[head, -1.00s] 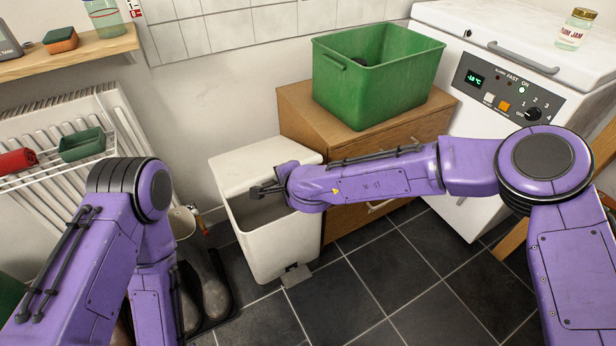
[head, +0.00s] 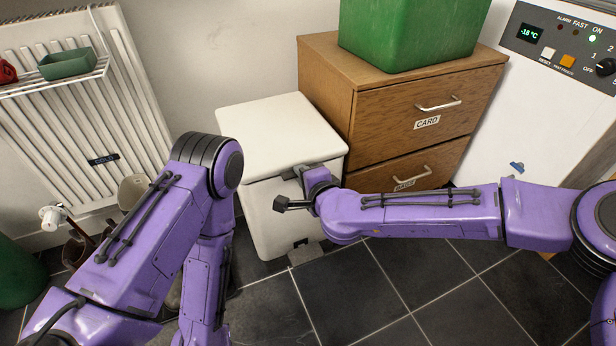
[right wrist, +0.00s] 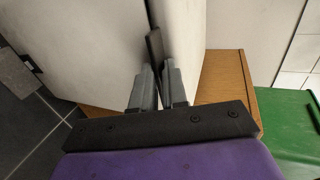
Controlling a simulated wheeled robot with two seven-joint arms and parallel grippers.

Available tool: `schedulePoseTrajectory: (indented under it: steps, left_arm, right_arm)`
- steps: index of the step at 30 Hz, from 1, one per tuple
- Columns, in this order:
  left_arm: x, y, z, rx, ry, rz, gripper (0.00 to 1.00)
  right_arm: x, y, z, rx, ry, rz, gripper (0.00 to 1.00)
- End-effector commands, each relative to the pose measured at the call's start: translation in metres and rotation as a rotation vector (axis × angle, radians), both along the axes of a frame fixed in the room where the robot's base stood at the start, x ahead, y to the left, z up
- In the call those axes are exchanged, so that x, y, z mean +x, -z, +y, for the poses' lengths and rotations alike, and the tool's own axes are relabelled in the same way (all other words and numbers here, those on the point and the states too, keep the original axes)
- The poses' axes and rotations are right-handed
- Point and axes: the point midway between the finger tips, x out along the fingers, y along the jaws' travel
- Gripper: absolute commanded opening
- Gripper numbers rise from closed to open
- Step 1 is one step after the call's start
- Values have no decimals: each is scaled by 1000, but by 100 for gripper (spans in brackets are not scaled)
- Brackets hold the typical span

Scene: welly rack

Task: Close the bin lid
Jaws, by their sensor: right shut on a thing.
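The white bin (head: 268,217) stands on the floor against the wooden drawer unit. Its white lid (head: 280,130) lies down over the top, and no opening shows in the head view. In the right wrist view, the lid (right wrist: 182,28) and bin body (right wrist: 100,45) meet along a narrow dark line. My right gripper (head: 300,178) is at the lid's front edge. In the right wrist view, its fingers (right wrist: 158,85) are shut on a thin dark tab (right wrist: 154,47) at that edge. My left arm shows at left, but its gripper is out of view.
The wooden drawer unit (head: 365,115) stands right of the bin with a green tub (head: 410,35) on top. A white freezer (head: 520,110) is at the right, a radiator (head: 75,110) at the left. Boots stand partly hidden behind my left arm. Dark floor tiles in front are clear.

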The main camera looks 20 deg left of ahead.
Motion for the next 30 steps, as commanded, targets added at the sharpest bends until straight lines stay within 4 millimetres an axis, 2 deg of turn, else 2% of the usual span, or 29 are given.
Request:
schedulePoseTrajectory:
  steps: [1, 14, 15, 16, 27, 30]
  left_arm:
    - [0, 4, 0, -4, 9, 11, 43]
    - [-2, 5, -1, -11, 23, 29, 43]
    - [-2, 6, -1, -11, 23, 29, 43]
    - [-2, 6, -1, -11, 23, 29, 43]
    - [-2, 5, -1, -10, 22, 27, 43]
    - [-1, 0, 0, -4, 10, 11, 43]
  right_arm:
    - [-1, 11, -1, -8, 0, 13, 0]
    - [-3, 17, 0, -14, -3, 21, 0]
    - [-3, 17, 0, -14, -3, 21, 26]
    - [-3, 17, 0, -14, -3, 20, 32]
    - [-3, 15, -2, -14, -1, 17, 32]
    - [-9, 9, -7, -14, -1, 15, 32]
